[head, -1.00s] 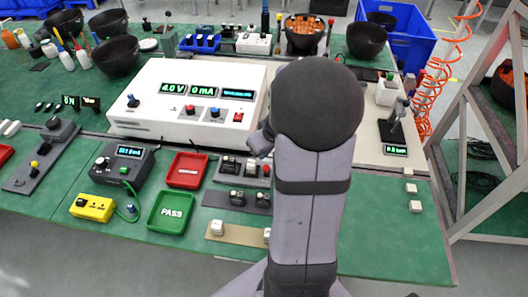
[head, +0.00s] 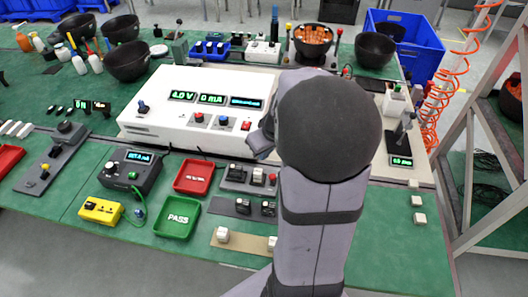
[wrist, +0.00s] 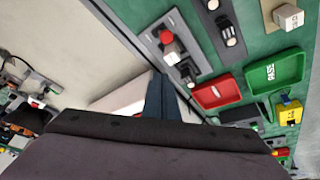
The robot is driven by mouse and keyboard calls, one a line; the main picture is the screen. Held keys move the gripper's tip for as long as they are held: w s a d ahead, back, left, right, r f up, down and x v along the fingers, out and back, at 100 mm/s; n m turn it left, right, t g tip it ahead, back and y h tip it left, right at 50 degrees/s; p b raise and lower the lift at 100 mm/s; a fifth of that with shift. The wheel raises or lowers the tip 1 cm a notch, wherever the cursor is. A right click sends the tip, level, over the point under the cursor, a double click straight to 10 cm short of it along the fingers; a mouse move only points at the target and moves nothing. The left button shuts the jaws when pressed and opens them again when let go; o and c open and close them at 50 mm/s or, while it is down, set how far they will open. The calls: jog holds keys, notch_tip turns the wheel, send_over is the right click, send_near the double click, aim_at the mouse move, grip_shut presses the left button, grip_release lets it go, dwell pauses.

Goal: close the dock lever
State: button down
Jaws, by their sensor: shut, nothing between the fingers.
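A grey dock plate (head: 236,186) lies in front of the white instrument, left of my arm in the head view. It carries black-and-white blocks and a red-tipped part (head: 273,178), which may be the lever; its position is too small to tell. In the wrist view the plate (wrist: 150,26) is at the top, with the red round tip (wrist: 166,37) above a pale block. My gripper (wrist: 160,82) shows there as dark fingers, shut and empty, below and apart from the red tip. In the head view my arm hides most of the gripper.
A red tray (head: 193,177) and a green PASS tray (head: 177,217) stand left of the dock. A second dark plate (head: 229,208) with blocks lies in front of it. The white instrument (head: 165,125) rises behind.

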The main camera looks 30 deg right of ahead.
jog(key=shift+s+a+r+b, duration=0.15)
jog(key=shift+s+a+r, duration=0.3)
jog(key=shift+s+r, duration=0.4)
jog(key=shift+s+a+r+b, duration=0.15)
jog(key=shift+s+a+r, duration=0.25)
jog(key=shift+s+r, duration=0.45)
jog(key=s+a+f+m+g, duration=0.35)
jog(key=s+f+m, duration=0.25)
jog(key=s, duration=0.2)
jog(key=s+a+n, duration=0.1)
jog(key=a+n, duration=0.2)
jog(key=a, duration=0.3)
jog(key=s+a+f+n, duration=0.1)
jog(key=a+n, duration=0.2)
jog(key=a, duration=0.3)
jog(key=shift+s+a+g+y+p, duration=0.25)
jog(key=shift+a+g+y+p, duration=0.1)
jog(key=shift+g+p, duration=0.1)
